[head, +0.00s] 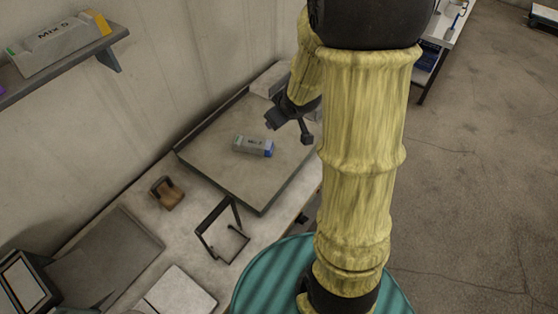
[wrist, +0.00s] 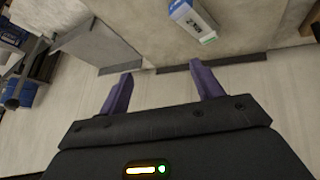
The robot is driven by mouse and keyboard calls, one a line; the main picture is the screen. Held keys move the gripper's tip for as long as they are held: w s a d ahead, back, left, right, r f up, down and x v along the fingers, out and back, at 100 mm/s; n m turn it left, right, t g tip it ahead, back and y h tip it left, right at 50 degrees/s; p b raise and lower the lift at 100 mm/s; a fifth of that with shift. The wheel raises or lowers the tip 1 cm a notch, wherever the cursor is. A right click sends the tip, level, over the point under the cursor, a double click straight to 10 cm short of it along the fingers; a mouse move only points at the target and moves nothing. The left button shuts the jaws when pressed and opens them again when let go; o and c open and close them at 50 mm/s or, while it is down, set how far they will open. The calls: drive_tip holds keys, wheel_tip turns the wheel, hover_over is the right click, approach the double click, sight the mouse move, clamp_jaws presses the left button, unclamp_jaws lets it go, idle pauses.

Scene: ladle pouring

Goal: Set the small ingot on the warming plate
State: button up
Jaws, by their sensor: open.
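A small grey ingot with a blue end, marked "Mix 7" (head: 253,146), lies on a large grey tray-like surface with a dark raised edge (head: 225,180). The ingot also shows at the top of the wrist view (wrist: 193,20), beyond my right-hand finger. My gripper (head: 291,130) is just right of the ingot in the head view, apart from it. In the wrist view my gripper (wrist: 162,80) has its two purple fingers wide apart with nothing between them. A flat dark grey plate (head: 108,255) lies at the lower left; I cannot tell for sure if it is the warming plate.
A larger ingot marked "Mix 5" (head: 58,45) with a yellow end lies on a wall shelf (head: 70,68). A brown block (head: 167,192) and an upright dark frame (head: 222,232) stand between tray and dark plate. A white slab (head: 178,293) lies in front.

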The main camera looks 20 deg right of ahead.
drive_tip(key=s+a+m+g, duration=0.2)
drive_tip(key=s+a, duration=0.1)
drive_tip(key=s, duration=0.4)
drive_tip(key=s+a+m+g, duration=0.2)
drive_tip(key=s+a, duration=0.1)
drive_tip(key=s, duration=0.4)
drive_tip(key=shift+s+a+r, duration=0.3)
drive_tip(key=shift+s+r, duration=0.05)
drive_tip(key=shift+s, duration=0.05)
